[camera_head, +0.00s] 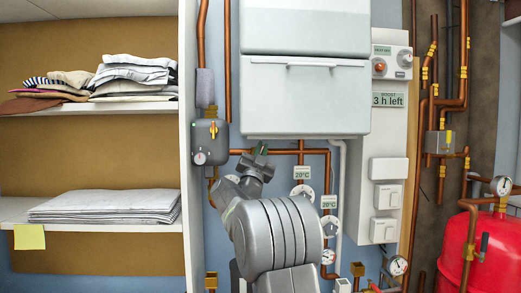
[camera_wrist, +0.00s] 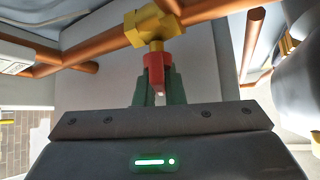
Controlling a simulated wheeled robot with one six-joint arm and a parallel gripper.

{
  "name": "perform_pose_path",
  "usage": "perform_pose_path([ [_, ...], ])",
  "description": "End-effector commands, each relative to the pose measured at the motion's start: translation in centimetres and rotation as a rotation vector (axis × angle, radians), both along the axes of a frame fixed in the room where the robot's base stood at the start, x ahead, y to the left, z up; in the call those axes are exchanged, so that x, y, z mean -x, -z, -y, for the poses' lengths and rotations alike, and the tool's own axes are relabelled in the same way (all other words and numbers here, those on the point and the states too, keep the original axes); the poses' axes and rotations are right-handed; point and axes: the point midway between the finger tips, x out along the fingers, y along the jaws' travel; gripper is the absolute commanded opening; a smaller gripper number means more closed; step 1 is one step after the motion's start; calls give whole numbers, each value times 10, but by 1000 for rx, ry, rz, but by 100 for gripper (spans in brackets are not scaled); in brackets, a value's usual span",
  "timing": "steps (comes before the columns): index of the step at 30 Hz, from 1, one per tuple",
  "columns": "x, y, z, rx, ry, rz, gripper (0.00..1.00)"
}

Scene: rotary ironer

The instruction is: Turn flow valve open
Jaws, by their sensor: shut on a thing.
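The flow valve has a brass body (camera_wrist: 152,27) on a copper pipe and a red handle (camera_wrist: 157,70) in the wrist view. My gripper (camera_wrist: 157,84) has its green fingers on both sides of the red handle and is shut on it. The handle points from the brass body toward my gripper. In the head view my gripper (camera_head: 261,150) is at the copper pipes below the white boiler; the valve handle cannot be made out there.
The white boiler (camera_head: 305,95) hangs above my arm. Gauges labelled 20°C (camera_head: 303,174) are right of my gripper. A grey pump-like unit (camera_head: 210,140) is to its left. Shelves with folded cloths (camera_head: 105,205) stand at the left and a red tank (camera_head: 470,240) at the right.

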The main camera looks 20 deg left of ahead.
Motion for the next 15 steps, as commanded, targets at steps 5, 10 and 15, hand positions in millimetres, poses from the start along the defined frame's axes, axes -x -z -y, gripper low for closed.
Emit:
perform_pose_path([
  [5, -1, -4, 1, -152, 0, -75, 0],
  [10, -2, -2, 3, -287, 0, -141, 0],
  [15, -3, 0, 4, -403, 1, -197, 0],
])
